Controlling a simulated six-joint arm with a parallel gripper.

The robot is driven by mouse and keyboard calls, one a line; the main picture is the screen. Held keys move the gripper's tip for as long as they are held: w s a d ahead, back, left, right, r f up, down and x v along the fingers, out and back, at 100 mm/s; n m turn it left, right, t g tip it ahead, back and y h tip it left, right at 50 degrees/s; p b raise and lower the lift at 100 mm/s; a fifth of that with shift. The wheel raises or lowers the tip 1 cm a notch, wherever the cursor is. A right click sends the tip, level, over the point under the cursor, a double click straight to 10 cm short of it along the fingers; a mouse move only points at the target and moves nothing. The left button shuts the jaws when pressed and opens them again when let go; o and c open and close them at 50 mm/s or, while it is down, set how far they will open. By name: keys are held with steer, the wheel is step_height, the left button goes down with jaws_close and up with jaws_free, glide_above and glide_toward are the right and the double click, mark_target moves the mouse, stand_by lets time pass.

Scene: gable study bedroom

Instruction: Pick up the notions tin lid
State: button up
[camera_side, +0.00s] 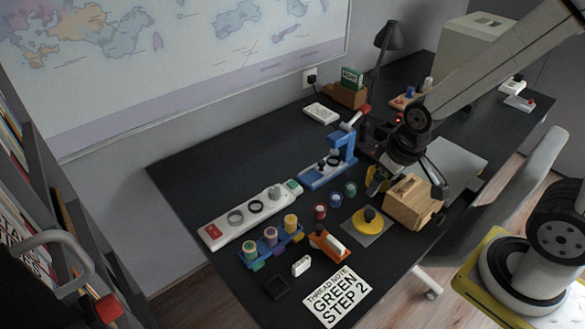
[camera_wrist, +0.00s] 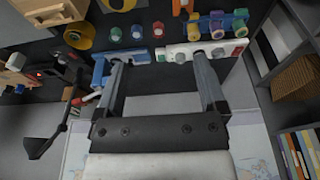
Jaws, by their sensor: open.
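The notions tin lid (camera_side: 369,221) appears to be the yellow disc with a dark knob, lying flat on a grey square pad (camera_side: 352,232) near the desk's front edge. A yellow round tin (camera_side: 375,180) stands just behind it, partly hidden by my arm and a wooden box. In the side view my dark wrist hangs above and behind the lid, and the fingertips are hard to make out.
The wooden box (camera_side: 408,203) stands right of the lid. A blue press (camera_side: 328,172) stands behind. A printed card (camera_side: 337,295) lies in front.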

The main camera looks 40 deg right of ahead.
steer(key=n+g, duration=0.3)
steer(key=n, duration=1.5)
glide_above(370, 213)
steer(key=f, duration=1.6)
steer(key=shift+s+d+f, duration=0.15)
steer(key=shift+s, duration=0.05)
steer(key=shift+f, duration=0.1)
steer(key=shift+f, duration=1.2)
steer(key=shift+f, duration=0.15)
steer(key=shift+w+f, duration=0.2)
steer(key=shift+f, duration=2.2)
